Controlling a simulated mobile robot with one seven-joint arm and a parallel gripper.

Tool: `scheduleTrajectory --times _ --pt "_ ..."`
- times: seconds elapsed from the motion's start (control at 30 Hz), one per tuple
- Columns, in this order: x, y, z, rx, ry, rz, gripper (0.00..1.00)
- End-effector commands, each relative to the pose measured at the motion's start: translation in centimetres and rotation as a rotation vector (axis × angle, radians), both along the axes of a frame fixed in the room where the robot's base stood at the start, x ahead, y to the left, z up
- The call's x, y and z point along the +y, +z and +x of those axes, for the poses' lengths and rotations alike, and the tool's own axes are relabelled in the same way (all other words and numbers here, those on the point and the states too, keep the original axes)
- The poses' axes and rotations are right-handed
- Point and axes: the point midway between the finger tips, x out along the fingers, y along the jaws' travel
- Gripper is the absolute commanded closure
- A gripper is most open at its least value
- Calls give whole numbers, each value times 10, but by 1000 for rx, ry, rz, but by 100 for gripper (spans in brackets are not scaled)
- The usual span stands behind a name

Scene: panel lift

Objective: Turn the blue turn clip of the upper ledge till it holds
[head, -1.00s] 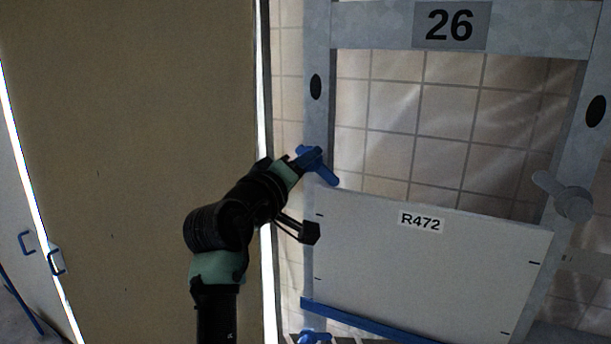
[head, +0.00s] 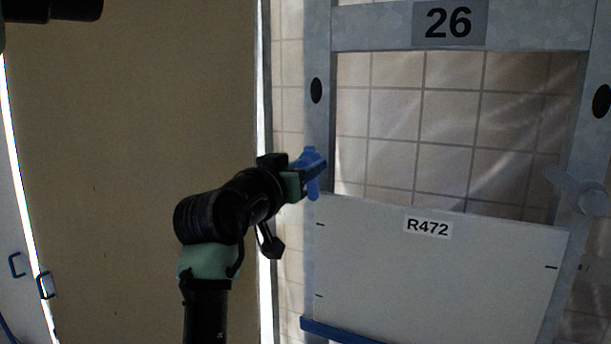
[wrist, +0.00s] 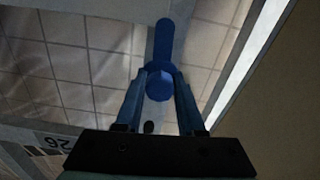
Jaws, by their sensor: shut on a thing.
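The blue turn clip (head: 312,188) is on the left post of the frame, at the upper left corner of the white panel R472 (head: 440,270). Its lever points nearly straight down along the post in the head view. The wrist view shows its round blue hub (wrist: 160,84) with the lever (wrist: 165,40) running away from my gripper. My gripper (head: 314,167) is shut on the clip, one finger on each side of the hub. The fingers partly hide the clip in the head view. Whether the lever overlaps the panel's edge is hard to tell.
A grey turn clip (head: 580,190) is on the right post. A blue ledge (head: 335,330) runs under the panel. A plate numbered 26 (head: 448,22) is on the top beam. A large brown board (head: 130,150) stands left of my arm. The frame's opening above the panel shows tiled wall.

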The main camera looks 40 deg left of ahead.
Motion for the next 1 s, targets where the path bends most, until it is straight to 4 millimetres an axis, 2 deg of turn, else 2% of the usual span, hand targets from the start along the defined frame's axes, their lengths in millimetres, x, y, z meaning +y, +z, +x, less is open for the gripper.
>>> scheduleTrajectory --times 0.3,0.77,0.8,0.93,1.0 --pt "0 -1 0 28 0 89 100" --pt "0 -1 0 31 1 101 100" --pt "0 0 0 31 1 101 56" --pt "0 0 0 30 0 101 33" --pt "0 0 0 30 0 100 32"
